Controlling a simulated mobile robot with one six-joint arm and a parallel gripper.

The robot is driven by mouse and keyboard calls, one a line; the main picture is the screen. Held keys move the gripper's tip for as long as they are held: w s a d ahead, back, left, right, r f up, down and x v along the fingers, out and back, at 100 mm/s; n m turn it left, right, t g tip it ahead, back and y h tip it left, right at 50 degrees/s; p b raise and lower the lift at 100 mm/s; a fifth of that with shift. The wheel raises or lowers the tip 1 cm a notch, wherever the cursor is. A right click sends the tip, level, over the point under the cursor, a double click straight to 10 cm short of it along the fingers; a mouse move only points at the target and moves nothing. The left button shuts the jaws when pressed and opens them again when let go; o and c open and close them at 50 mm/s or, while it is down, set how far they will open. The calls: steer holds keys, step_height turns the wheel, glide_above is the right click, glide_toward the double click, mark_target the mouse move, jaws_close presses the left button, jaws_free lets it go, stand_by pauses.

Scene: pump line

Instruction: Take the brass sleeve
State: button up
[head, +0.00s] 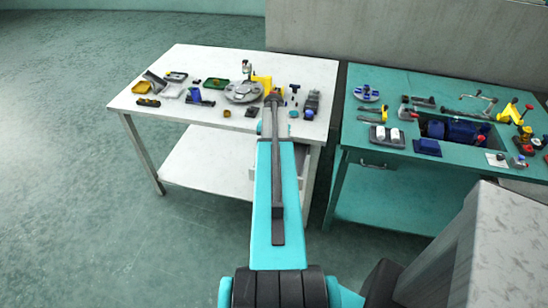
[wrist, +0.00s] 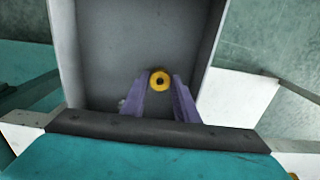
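The brass sleeve is a small yellow ring (wrist: 151,81) with a dark hole, seen end-on in the wrist view. It lies in a grey-floored, white-walled bay that looks like an open drawer (wrist: 100,50). My gripper (wrist: 160,92) has its two purple fingers reaching in, one on each side of the sleeve at the tips. The fingers look very near the sleeve's sides; I cannot tell whether they touch it. In the head view my arm hides my gripper and the sleeve.
The white table (head: 225,58) carries several small parts, a round grey plate (head: 236,94) and trays. The teal bench (head: 372,150) on the right is crowded with tools. Bay walls stand close on both sides of my gripper. The floor at left is clear.

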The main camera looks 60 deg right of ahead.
steer(key=c, duration=0.3)
steer(key=shift+r+p, duration=0.35)
steer(key=shift+r, duration=0.4)
steer(key=shift+c, duration=0.2)
stand_by(0.6)
steer(key=shift+r+p, duration=1.1)
steer(key=shift+r, duration=1.05)
steer(key=shift+w, duration=0.1)
